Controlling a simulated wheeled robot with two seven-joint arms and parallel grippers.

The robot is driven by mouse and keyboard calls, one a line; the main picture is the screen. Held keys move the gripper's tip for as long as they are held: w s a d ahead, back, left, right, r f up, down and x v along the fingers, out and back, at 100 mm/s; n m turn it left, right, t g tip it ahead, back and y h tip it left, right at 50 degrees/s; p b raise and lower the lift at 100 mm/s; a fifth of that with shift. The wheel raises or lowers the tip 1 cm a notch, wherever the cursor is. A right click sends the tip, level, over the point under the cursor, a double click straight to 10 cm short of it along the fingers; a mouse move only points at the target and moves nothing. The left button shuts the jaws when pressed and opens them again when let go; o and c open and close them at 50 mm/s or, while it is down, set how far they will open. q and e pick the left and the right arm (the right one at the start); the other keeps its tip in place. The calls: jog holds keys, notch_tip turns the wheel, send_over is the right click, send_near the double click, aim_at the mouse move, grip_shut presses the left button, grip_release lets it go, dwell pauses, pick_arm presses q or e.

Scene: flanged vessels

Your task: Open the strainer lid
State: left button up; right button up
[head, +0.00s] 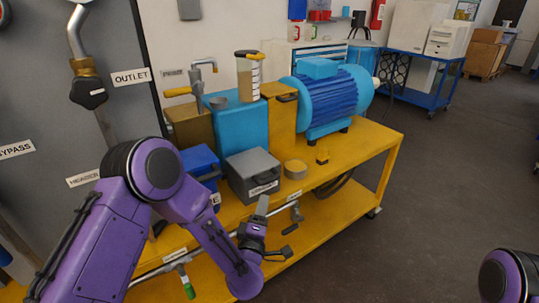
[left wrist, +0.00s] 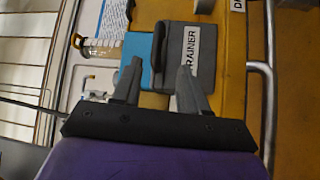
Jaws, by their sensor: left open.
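The strainer is a grey box (head: 253,172) with a dark handle on its front and a white label, on the yellow bench. Its lid looks shut. In the left wrist view the grey strainer (left wrist: 198,48) lies just beyond the fingertips, with its label partly hidden by a finger. My left gripper (head: 268,228) is open and empty, in front of and below the strainer in the head view. The left gripper's two fingers also show apart in the left wrist view (left wrist: 159,72). I see no contact with the strainer. My right gripper is out of view.
Behind are a tall blue block (head: 237,123) and a blue motor (head: 325,95). A metal rail (head: 222,240) runs along the bench front.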

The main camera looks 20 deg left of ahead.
aim_at(269, 179)
pick_arm(q)
jog(key=w, duration=0.3)
jog(key=w+a+r, duration=0.1)
jog(key=w, duration=0.6)
jog(key=shift+w+a+r+p, duration=0.15)
jog(key=shift+w+r+p, duration=0.15)
jog(key=shift+r+p, duration=0.1)
jog(key=shift+c, duration=0.2)
grip_shut()
